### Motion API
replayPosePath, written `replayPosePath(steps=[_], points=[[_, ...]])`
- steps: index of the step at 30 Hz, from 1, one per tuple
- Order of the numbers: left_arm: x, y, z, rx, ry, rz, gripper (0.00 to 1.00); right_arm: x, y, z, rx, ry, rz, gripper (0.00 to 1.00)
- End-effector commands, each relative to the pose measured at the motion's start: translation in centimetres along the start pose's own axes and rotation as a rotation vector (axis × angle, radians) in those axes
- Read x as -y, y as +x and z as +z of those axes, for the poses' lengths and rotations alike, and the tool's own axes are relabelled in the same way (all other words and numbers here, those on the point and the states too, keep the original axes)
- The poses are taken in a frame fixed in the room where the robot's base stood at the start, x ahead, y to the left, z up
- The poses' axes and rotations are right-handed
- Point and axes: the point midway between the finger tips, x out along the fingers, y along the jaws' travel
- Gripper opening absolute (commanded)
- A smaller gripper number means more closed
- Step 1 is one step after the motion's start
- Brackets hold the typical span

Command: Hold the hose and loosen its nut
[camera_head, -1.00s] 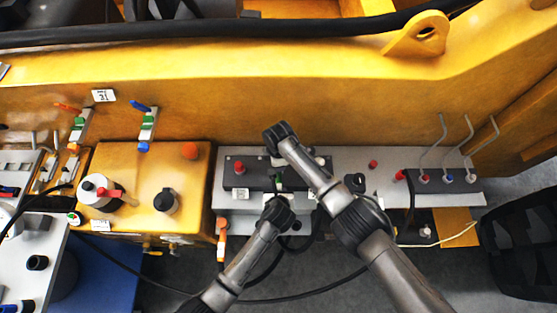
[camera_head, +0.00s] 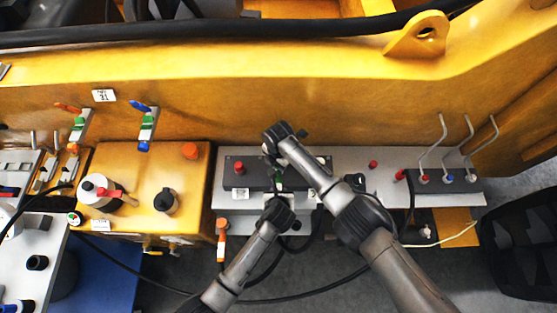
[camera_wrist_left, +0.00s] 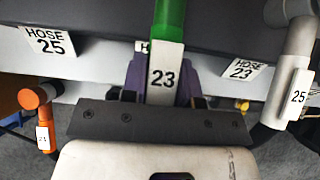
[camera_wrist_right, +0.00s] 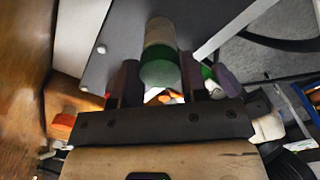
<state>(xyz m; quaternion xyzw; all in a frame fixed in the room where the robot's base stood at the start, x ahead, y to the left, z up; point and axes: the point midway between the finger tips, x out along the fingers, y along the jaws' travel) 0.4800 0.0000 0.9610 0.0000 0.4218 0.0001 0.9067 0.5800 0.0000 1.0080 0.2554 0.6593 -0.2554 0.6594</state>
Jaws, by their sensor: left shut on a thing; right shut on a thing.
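The hose (camera_wrist_left: 161,85) carries a white 23 label and has a green upper part (camera_wrist_left: 169,20) in the left wrist view. My left gripper (camera_wrist_left: 160,92) is shut around it, its purple-grey fingers on either side of the label. My right gripper (camera_wrist_right: 175,85) is shut on a round green-and-grey fitting, which looks like the nut (camera_wrist_right: 160,68). In the head view, my left gripper (camera_head: 277,196) is just below the dark block and my right gripper (camera_head: 277,155) is over it. The right arm hides much of the joint there.
Tags reading HOSE 25 (camera_wrist_left: 48,41) and HOSE 23 (camera_wrist_left: 243,70) are on the panel. A grey hose labelled 25 (camera_wrist_left: 299,85) hangs to the right and an orange-topped one (camera_wrist_left: 38,98) to the left. A red knob (camera_head: 239,168) and the yellow beam (camera_head: 200,65) are close by.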

Motion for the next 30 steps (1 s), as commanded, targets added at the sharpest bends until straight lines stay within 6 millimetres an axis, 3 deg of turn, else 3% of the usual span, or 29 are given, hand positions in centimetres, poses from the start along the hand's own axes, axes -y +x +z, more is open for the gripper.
replayPosePath(steps=[17, 18, 26, 30], points=[[-0.02, 0.01, -0.02, 0.0, 0.0, 0.0, 0.05, 0.0, -0.03, 0.06, 0.001, -0.03, 0.0, 0.17], [-0.02, 0.01, -0.02, -0.001, 0.0, 0.0, 0.05, 0.0, -0.03, 0.07, 0.001, -0.03, 0.0, 0.41], [-0.02, 0.01, -0.02, 0.0, 0.0, 0.0, 0.05, 0.0, -0.01, 0.04, 0.001, -0.03, 0.0, 0.66], [-0.02, 0.01, -0.02, 0.0, 0.0, 0.0, 0.05, 0.0, -0.01, 0.02, 0.0, -0.03, 0.0, 0.66]])
